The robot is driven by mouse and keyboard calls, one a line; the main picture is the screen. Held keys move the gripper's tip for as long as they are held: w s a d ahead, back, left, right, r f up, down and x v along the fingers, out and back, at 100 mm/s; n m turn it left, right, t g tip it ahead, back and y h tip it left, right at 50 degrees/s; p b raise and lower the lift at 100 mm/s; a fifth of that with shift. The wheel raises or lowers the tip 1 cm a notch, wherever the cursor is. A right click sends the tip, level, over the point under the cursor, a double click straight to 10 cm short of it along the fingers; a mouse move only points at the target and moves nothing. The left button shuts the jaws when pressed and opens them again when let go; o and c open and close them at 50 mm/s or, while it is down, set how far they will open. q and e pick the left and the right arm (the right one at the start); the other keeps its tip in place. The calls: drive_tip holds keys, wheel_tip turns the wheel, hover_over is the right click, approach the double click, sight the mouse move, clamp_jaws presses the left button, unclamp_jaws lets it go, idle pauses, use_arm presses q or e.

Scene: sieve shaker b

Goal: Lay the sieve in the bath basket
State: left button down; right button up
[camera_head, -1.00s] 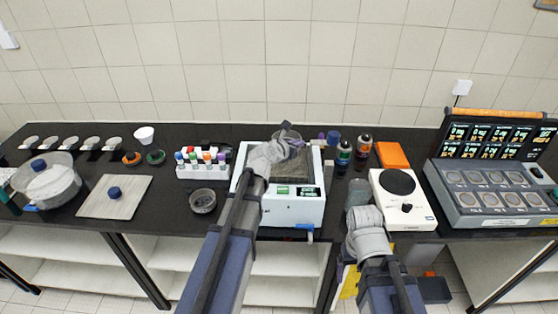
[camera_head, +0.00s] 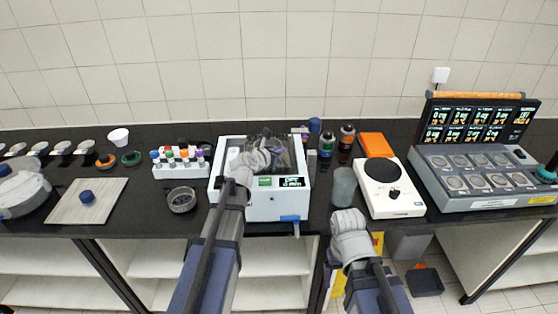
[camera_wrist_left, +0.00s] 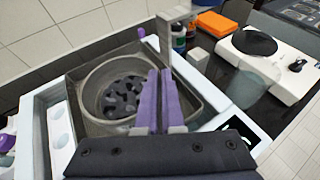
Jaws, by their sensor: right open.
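The white bath (camera_head: 262,209) stands in the middle of the bench with a lit green display. Its grey metal basket (camera_wrist_left: 204,88) shows in the left wrist view. The round grey sieve (camera_wrist_left: 90,82), with dark patches across its floor, is inside the basket's walls. Whether it rests on the basket floor is unclear. My left gripper (camera_wrist_left: 159,98) has its purple fingers close together at the sieve's near right rim, seemingly shut on it. In the head view my left gripper (camera_head: 264,150) is over the bath. My right gripper (camera_head: 348,222) is at the bench's front edge, its fingertips hidden.
A clear beaker (camera_head: 344,185) stands just beyond my right gripper. A hotplate (camera_head: 390,188) is right of it, bottles (camera_head: 346,140) behind. A vial rack (camera_head: 181,163) and a small dark round dish (camera_head: 182,200) are left of the bath.

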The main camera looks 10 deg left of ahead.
use_arm(q)
drive_tip(key=shift+f+b, duration=0.65)
drive_tip(key=shift+f, duration=0.5)
use_arm(e)
drive_tip(key=shift+f, duration=1.15)
use_arm(q)
drive_tip(key=shift+f, duration=0.1)
use_arm(e)
drive_tip(key=shift+f, duration=0.1)
use_arm(q)
drive_tip(key=shift+f+b, duration=0.15)
drive_tip(key=shift+b, duration=0.15)
drive_tip(key=c, duration=1)
unclamp_jaws()
drive_tip(key=shift+c, duration=0.2)
drive_tip(key=shift+r+p, duration=0.3)
drive_tip(key=shift+p, duration=0.05)
drive_tip(key=p+v, duration=0.4)
drive_tip(key=v, duration=0.8)
use_arm(e)
wheel_tip(320, 180, up, 5)
drive_tip(key=shift+f, duration=0.1)
